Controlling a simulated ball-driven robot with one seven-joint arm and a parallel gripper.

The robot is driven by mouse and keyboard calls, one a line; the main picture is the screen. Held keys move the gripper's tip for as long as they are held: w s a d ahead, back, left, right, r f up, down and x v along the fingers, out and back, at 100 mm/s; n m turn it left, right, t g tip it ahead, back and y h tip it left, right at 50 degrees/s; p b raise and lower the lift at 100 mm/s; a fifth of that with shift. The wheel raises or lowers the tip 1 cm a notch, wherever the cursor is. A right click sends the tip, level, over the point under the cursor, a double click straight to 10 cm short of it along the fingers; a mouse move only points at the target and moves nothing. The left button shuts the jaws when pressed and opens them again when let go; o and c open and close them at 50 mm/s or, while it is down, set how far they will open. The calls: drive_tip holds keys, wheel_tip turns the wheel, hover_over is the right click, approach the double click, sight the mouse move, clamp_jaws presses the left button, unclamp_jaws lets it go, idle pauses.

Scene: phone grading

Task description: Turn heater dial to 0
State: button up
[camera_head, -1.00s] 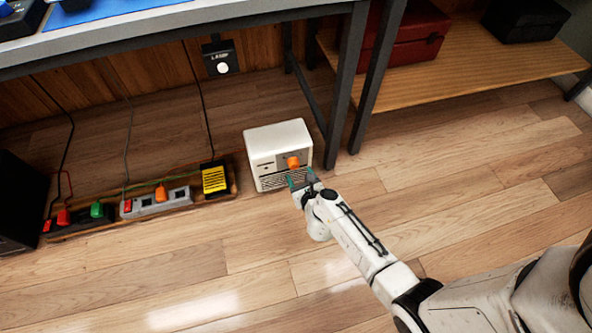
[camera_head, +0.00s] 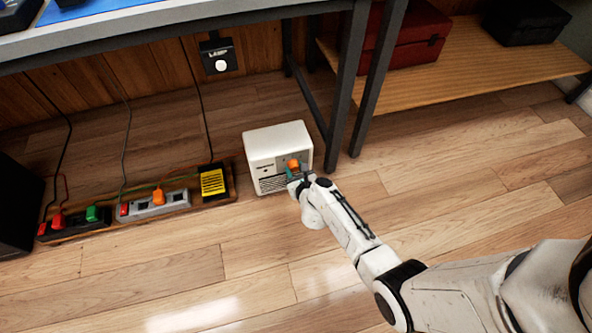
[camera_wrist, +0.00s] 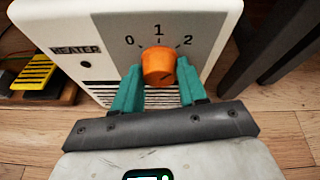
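The white heater (camera_head: 277,143) stands on the wood floor by the table leg. In the wrist view its front panel (camera_wrist: 105,38) shows the word HEATER and the marks 0, 1 and 2. The orange dial (camera_wrist: 158,66) sits below the marks, and its top appears to face the 1. The dial also shows in the head view (camera_head: 294,162). My gripper (camera_wrist: 159,72) is at the heater front with one teal finger on each side of the dial. The fingers are apart, with the dial between their tips. I cannot tell whether they touch it.
The floor in front is clear.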

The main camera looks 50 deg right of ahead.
drive_tip(key=c, duration=0.6)
drive_tip(key=shift+a, duration=0.1)
drive_tip(key=n+h, duration=0.1)
drive_tip(key=n, duration=0.1)
drive_tip(key=n+g+h, duration=0.1)
drive_tip(key=n, duration=0.1)
drive_tip(key=shift+w+a+f+h+b, duration=0.1)
drive_tip(key=shift+w+a+h+b, duration=0.1)
drive_tip(key=shift+h+b, duration=0.15)
drive_tip(key=n, duration=0.1)
drive_tip(key=n+h+b, duration=0.1)
drive_tip(key=n, duration=0.1)
drive_tip(key=n+h+b, duration=0.1)
drive_tip(key=shift+a+f+n+g+h, duration=0.15)
drive_tip(key=shift+f+n+g+h, duration=0.15)
drive_tip(key=shift+n+g, duration=0.1)
drive_tip(key=n+h+b, duration=0.2)
drive_tip(key=n, duration=0.2)
drive_tip(key=shift+w+b, duration=0.1)
drive_tip(key=shift+b, duration=0.2)
drive_tip(key=shift+n, duration=0.4)
drive_tip(key=o, duration=1.1)
drive_tip(key=shift+c, duration=0.2)
